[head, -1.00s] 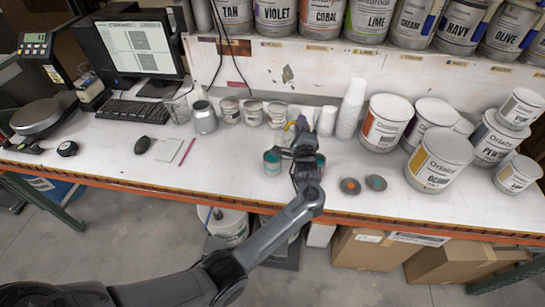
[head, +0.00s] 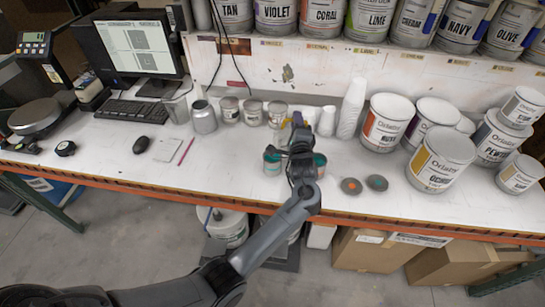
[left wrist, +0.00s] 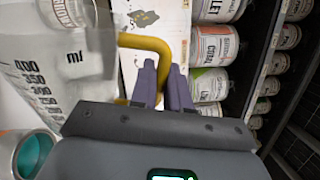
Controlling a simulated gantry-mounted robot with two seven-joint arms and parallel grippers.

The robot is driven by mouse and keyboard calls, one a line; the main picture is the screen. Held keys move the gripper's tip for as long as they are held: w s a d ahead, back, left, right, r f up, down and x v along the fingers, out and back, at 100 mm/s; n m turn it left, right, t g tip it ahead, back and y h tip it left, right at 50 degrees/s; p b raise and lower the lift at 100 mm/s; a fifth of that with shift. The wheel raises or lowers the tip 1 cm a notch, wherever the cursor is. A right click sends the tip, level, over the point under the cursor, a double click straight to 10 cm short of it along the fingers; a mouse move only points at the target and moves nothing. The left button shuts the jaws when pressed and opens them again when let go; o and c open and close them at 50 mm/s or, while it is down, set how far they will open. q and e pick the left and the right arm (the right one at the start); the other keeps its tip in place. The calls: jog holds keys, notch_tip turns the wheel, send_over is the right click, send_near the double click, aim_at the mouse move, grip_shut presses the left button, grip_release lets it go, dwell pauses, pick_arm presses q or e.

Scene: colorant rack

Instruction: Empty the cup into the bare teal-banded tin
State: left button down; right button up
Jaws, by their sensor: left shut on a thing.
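My left gripper (head: 297,122) is over the back of the bench in the head view. In the left wrist view its purple fingers (left wrist: 163,87) are shut on the yellow handle (left wrist: 146,42) of a translucent measuring cup (left wrist: 52,75) with ml markings. The cup's contents cannot be made out. Two small teal-banded tins stand below the gripper: one on the left (head: 271,162), one on the right (head: 320,162) partly behind my arm. A tin with teal inside (left wrist: 30,155) shows at the lower left of the wrist view.
Two dark lids (head: 351,187) (head: 377,183) lie right of the tins. Several small cans (head: 253,112) and a metal jar (head: 204,117) stand behind to the left. White cup stacks (head: 351,108) and large paint buckets (head: 386,122) stand right.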

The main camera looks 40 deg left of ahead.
pick_arm(q)
jog(key=shift+s+a, duration=0.1)
jog(key=shift+a, duration=0.05)
jog(key=shift+s+r, duration=0.1)
jog(key=shift+r, duration=0.1)
jog(key=shift+a+r+n, duration=0.1)
jog(key=shift+a+n, duration=0.05)
jog(key=shift+n, duration=0.25)
jog(key=shift+s+a+r+n+p, duration=0.4)
jog(key=shift+s+a+n+p, duration=0.15)
jog(key=shift+n+p, duration=0.35)
